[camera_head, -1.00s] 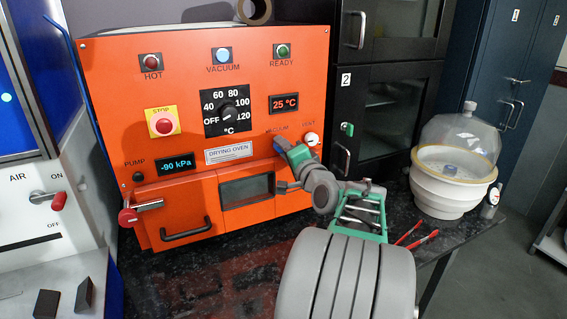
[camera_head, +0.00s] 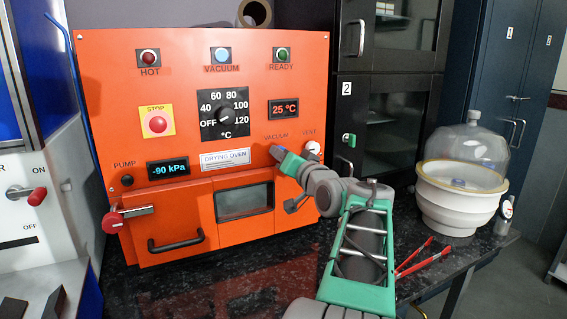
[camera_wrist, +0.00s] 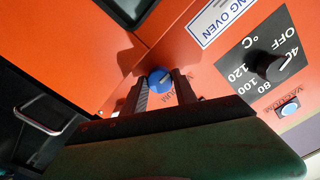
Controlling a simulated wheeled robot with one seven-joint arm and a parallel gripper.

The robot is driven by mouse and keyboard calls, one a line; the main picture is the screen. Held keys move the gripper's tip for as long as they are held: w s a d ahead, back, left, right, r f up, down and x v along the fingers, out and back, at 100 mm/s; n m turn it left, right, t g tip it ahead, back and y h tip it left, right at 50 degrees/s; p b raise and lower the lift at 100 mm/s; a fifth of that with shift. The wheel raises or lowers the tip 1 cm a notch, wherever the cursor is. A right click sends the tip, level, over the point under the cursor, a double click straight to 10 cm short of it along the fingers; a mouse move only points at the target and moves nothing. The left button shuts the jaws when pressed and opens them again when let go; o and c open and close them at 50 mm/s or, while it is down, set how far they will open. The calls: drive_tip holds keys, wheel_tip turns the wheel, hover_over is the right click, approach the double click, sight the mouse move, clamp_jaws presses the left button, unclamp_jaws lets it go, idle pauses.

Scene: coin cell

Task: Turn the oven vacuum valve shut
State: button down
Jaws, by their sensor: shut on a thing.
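The orange drying oven (camera_head: 190,110) stands on the bench with its display (camera_head: 167,168) reading -90 kPa. Its vacuum valve is a round blue knob (camera_wrist: 159,80) with a pale pointer line, below the VACUUM label on the front panel. In the wrist view my gripper (camera_wrist: 161,87) has its two dark fingers on either side of this knob, shut on it. In the head view my gripper (camera_head: 281,156) reaches the panel from the lower right. The blue knob (camera_head: 274,150) shows only partly there, next to the green gripper body.
The white vent knob (camera_head: 312,148) sits just right of my gripper. The temperature dial (camera_head: 223,115) is above left. A red-handled lever (camera_head: 113,222) is at the lower left. A desiccator (camera_head: 458,195) and red-handled tongs (camera_head: 415,257) are on the bench to the right.

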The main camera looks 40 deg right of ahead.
idle(0.4)
drive_tip(key=c, duration=1.3)
unclamp_jaws()
drive_tip(key=shift+o, duration=0.2)
drive_tip(key=v, duration=0.7)
drive_tip(key=shift+s, duration=0.35)
drive_tip(key=shift+a, duration=0.15)
